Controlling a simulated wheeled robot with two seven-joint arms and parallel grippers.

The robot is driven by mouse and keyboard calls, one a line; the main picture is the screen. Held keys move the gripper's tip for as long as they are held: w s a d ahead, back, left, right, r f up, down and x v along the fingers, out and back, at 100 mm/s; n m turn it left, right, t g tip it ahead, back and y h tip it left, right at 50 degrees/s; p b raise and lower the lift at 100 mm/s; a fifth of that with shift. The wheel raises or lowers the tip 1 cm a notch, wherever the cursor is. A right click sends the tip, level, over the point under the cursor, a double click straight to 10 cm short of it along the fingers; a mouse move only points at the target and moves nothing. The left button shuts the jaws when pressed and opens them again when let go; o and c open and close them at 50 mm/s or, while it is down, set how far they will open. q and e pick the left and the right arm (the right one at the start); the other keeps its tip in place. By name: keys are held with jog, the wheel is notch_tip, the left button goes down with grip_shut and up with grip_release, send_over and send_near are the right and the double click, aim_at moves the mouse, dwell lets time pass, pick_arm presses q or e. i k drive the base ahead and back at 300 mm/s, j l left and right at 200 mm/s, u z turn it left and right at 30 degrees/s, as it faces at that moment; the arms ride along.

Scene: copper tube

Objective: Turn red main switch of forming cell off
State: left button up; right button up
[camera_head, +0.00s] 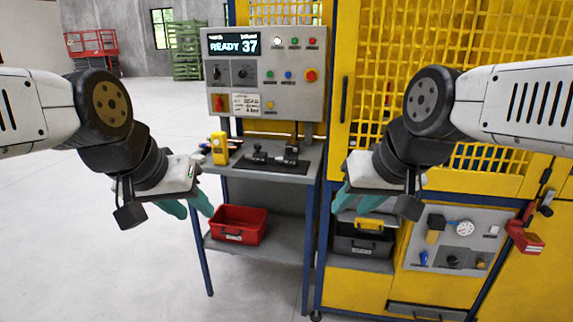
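A grey control panel (265,105) stands at the upper middle with a display reading READY 37. A small red switch on a yellow plate (218,103) sits at its lower left; its exact position is too small to read. A red mushroom button on yellow (311,75) is at the panel's right. My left gripper (190,210), with teal fingers spread open, hangs empty in front of and below the panel, to its left. My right gripper (353,208) is also open and empty, in front of the yellow cell (380,285). Neither touches the panel.
A grey bench (215,165) under the panel holds a yellow device (219,148) and a black fixture (275,158). A red bin (238,225) sits on the lower shelf. A red handle-like part (525,238) sticks out at the right. Floor on the left is clear.

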aim_at(220, 103)
jog(key=i+j+z, duration=0.15)
jog(key=j, duration=0.4)
jog(key=i+j+z, duration=0.15)
jog(key=i+j, duration=0.2)
jog(key=j, duration=0.2)
jog(key=i+j+z, duration=0.15)
jog(key=j, duration=0.45)
jog(key=i+j+z, duration=0.2)
jog(key=j, duration=0.45)
jog(key=i+j+z, duration=0.15)
jog(key=j, duration=0.5)
jog(key=i+j+z, duration=0.15)
jog(key=j, duration=0.5)
jog(key=j+z, duration=0.15)
jog(key=j, duration=0.5)
